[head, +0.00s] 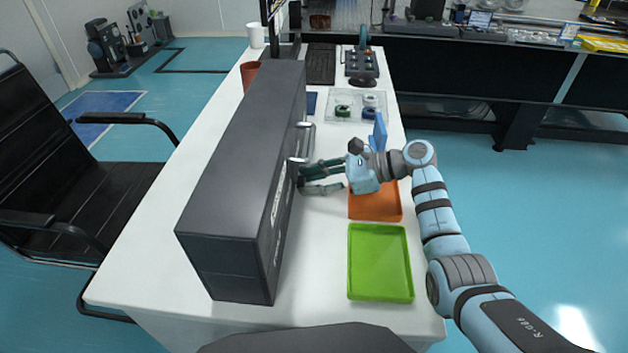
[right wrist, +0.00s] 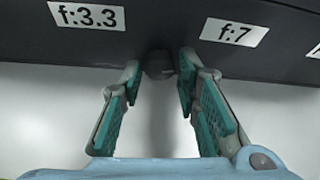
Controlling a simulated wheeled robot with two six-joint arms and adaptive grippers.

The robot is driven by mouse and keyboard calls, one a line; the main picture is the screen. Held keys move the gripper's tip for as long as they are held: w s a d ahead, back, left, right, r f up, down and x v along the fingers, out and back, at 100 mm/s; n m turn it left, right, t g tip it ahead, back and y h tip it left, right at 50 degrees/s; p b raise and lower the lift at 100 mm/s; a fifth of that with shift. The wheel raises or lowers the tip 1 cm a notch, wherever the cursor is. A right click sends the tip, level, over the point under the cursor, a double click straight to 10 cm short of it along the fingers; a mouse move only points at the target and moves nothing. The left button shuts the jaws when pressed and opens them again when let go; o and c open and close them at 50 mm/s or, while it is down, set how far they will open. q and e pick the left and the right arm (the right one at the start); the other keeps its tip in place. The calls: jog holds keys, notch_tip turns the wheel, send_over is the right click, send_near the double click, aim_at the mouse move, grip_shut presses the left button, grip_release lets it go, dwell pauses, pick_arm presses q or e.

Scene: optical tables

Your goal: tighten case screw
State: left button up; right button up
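A long dark grey case (head: 215,215) stands on the white table, with its labelled side facing right. My right gripper (head: 306,178) is at that side, below a silver handle (head: 302,142). In the right wrist view, the case (right wrist: 180,35) carries white labels reading "f:3.3" and "f:7". A dark round screw knob (right wrist: 158,63) sticks out of it between the labels. The two fingers of my right gripper (right wrist: 160,74) are apart, one on each side of the knob, with narrow gaps. In the head view the knob is hidden. My left gripper is not in view.
An orange tray (head: 376,213) lies under my right forearm, with a green tray (head: 380,262) nearer. A clear tray (head: 330,112) with tape rolls, a keyboard (head: 320,65) and a reddish cup (head: 248,72) are farther back. A black chair (head: 60,180) stands left.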

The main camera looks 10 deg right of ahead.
grip_shut()
jog(key=n+p, duration=0.1)
jog(key=p, duration=0.1)
jog(key=t+p, duration=0.1)
jog(key=p, duration=0.2)
jog(key=shift+s+r+n, duration=0.25)
jog(key=shift+r+n, duration=0.15)
jog(key=shift+f+n+t+p, duration=0.35)
jog(key=shift+n+t+p, duration=0.45)
jog(key=shift+n, duration=0.1)
jog(key=shift+f, duration=0.1)
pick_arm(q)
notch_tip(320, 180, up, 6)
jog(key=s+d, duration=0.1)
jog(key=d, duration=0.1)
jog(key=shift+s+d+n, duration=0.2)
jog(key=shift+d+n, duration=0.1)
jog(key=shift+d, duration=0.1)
pick_arm(e)
jog(key=o, duration=0.6)
grip_release()
jog(key=shift+c, duration=0.2)
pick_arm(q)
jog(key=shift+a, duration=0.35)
